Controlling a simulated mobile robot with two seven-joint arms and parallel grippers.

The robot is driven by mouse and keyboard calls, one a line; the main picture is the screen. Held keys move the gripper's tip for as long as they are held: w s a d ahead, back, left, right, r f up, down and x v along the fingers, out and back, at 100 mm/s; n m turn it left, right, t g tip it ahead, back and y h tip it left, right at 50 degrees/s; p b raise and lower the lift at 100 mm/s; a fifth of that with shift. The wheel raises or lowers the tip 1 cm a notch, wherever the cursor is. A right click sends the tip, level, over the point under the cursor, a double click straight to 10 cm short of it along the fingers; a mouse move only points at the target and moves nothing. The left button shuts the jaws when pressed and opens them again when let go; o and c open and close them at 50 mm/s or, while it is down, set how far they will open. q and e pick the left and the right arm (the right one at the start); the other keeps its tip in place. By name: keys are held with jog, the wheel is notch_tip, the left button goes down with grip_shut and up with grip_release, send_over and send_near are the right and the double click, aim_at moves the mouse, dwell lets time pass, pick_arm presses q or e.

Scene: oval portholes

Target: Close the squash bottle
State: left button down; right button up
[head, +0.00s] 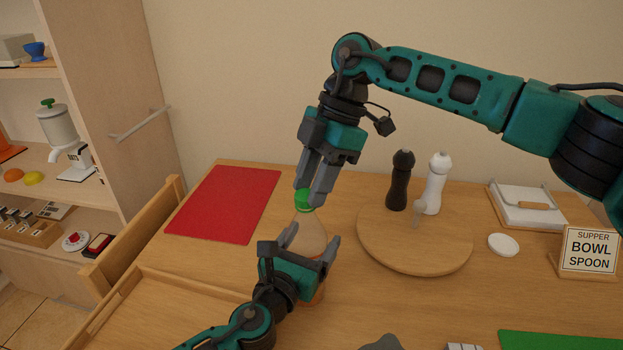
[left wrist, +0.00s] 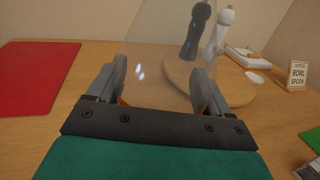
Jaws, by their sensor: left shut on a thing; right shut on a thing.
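The squash bottle (head: 309,236) stands upright on the table, clear with orange liquid low in it. My left gripper (head: 311,242) is shut on its body; in the left wrist view the clear bottle (left wrist: 155,72) shows between the fingers of that gripper (left wrist: 163,85). The green cap (head: 304,200) is at the top of the bottle. My right gripper (head: 308,198) points down from above and is shut on the cap. Whether the cap sits fully on the neck cannot be told, as the fingers partly hide it.
A red mat (head: 224,204) lies to the left. A round wooden board (head: 414,250) with a black mill (head: 400,181) and a white mill (head: 436,184) stands close on the right. Farther right are a small white dish (head: 503,244) and a sign (head: 590,250). A wooden tray (head: 130,290) is front left.

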jog(key=m, duration=0.1)
jog(key=m+t, duration=0.1)
jog(key=m, duration=0.2)
jog(key=shift+s+d+m+t+y, duration=0.2)
jog(key=shift+s+m+t+y, duration=0.1)
jog(key=shift+m+t, duration=0.1)
jog(key=m, duration=0.2)
jog(key=m+t, duration=0.1)
jog(key=shift+s+a+r+m+t, duration=0.1)
jog(key=shift+s+m+t, duration=0.05)
jog(key=shift+m+t, duration=0.2)
jog(key=shift+m, duration=0.75)
jog(key=o, duration=1)
jog(key=shift+s, duration=0.1)
jog(key=shift+r, duration=2.2)
jog(key=shift+c, duration=0.3)
